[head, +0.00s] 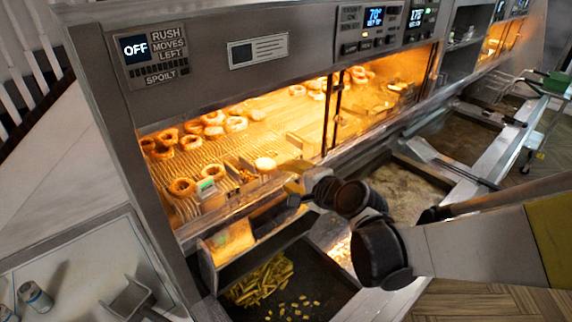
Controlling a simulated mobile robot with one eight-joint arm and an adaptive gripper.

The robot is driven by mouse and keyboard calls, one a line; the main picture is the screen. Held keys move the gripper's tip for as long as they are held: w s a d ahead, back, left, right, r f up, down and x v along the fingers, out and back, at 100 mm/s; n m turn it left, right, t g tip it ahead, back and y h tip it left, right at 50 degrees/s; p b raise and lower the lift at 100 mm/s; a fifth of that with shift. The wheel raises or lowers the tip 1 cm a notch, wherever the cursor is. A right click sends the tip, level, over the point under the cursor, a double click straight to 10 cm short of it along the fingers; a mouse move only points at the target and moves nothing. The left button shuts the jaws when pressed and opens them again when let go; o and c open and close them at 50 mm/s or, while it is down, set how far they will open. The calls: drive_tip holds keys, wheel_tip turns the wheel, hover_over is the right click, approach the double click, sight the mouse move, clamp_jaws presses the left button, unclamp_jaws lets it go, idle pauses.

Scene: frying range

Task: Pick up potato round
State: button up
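A pale golden round (265,164), which looks like the potato round, sits near the front edge of the lit wire shelf in the heated cabinet. My gripper (289,180) is just to the right of it and slightly lower, at the cabinet's front opening. It is small and partly hidden by my wrist, with yellowish parts near its tip. I cannot tell whether its fingers are open or closed, or whether they touch anything.
A dark vertical divider (334,110) splits the cabinet opening. Below is a bin of chips (262,280); fryer vats (410,185) lie to the right. Shaker-like cans (35,296) stand at lower left.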

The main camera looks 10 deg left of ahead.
sight(271, 170)
drive_tip(key=b+x, duration=0.2)
drive_tip(key=x, duration=0.6)
drive_tip(key=shift+a+f, duration=0.15)
drive_tip(key=shift+f, duration=0.05)
drive_tip(key=shift+w+a+f+b, duration=0.15)
drive_tip(key=shift+w+a+b, duration=0.25)
drive_tip(key=shift+w+b, duration=0.15)
clamp_jaws()
drive_tip(key=shift+r+p, duration=0.95)
drive_tip(key=shift+r, duration=0.45)
drive_tip(key=shift+s+f, duration=0.1)
